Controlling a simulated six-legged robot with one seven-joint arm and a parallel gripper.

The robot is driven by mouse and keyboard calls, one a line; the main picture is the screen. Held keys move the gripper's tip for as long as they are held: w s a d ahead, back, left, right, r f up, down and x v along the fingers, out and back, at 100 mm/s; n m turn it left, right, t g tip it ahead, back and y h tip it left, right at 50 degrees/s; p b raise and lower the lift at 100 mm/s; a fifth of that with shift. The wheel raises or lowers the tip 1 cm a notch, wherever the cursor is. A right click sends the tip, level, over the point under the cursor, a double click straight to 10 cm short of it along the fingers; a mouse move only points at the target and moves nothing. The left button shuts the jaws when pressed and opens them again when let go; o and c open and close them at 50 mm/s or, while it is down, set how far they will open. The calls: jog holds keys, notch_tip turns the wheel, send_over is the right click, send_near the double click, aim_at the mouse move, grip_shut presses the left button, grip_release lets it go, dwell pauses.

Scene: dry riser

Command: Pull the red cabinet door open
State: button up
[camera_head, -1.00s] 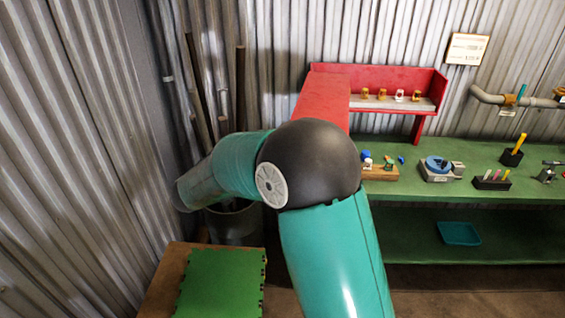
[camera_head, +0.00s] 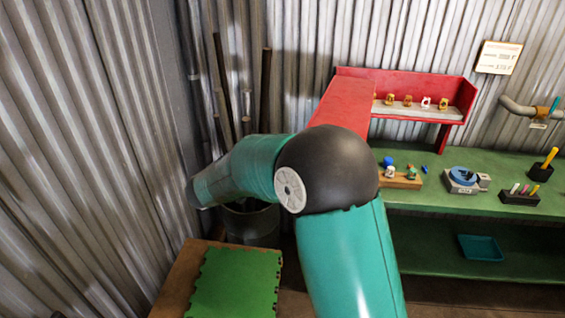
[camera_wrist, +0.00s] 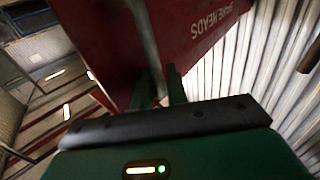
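In the wrist view the red cabinet (camera_wrist: 105,40) fills the upper middle, with a red face lettered "SPARE HEADS" (camera_wrist: 212,22). A grey bar (camera_wrist: 146,40), which looks like a handle, runs down in front of the red. My gripper (camera_wrist: 160,88) has its two dark green fingers on either side of the bar's lower end. Whether they touch it is too dark and blurred to tell. In the head view a red panel (camera_head: 346,104) shows behind my arm, joined to a red shelf. My gripper is hidden there.
A green workbench (camera_head: 450,205) with small tools stands on the right, with a blue tray (camera_head: 480,247) on its lower shelf. A bin (camera_head: 250,222) and upright poles (camera_head: 265,85) stand in the corner. A green mat (camera_head: 235,283) lies at front left. Corrugated walls close the left and back.

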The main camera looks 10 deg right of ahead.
jog(key=v, duration=1.3)
jog(key=shift+a, duration=0.35)
jog(key=shift+s+r, duration=0.1)
jog(key=w+d+r+n+t+y, duration=0.2)
jog(key=w+r+n+t+y, duration=0.1)
jog(key=w+r+t+y, duration=0.55)
notch_tip(320, 180, up, 7)
jog(key=s+n+t+y, duration=0.3)
jog(key=n+y, duration=0.4)
jog(key=y, duration=0.1)
jog(key=s+d+f+n+g, duration=0.1)
jog(key=s+d+f+g, duration=0.2)
jog(key=s, duration=0.7)
jog(key=s+d+f+n+g, duration=0.2)
jog(key=s+d+f+g, duration=0.2)
jog(key=s, duration=0.5)
jog(key=s+d+f+n+g, duration=0.1)
jog(key=s+d+f+g, duration=0.3)
jog(key=s+f, duration=0.3)
jog(key=s+d, duration=0.1)
jog(key=s, duration=0.2)
jog(key=shift+s+y, duration=0.3)
jog(key=shift+y, duration=0.05)
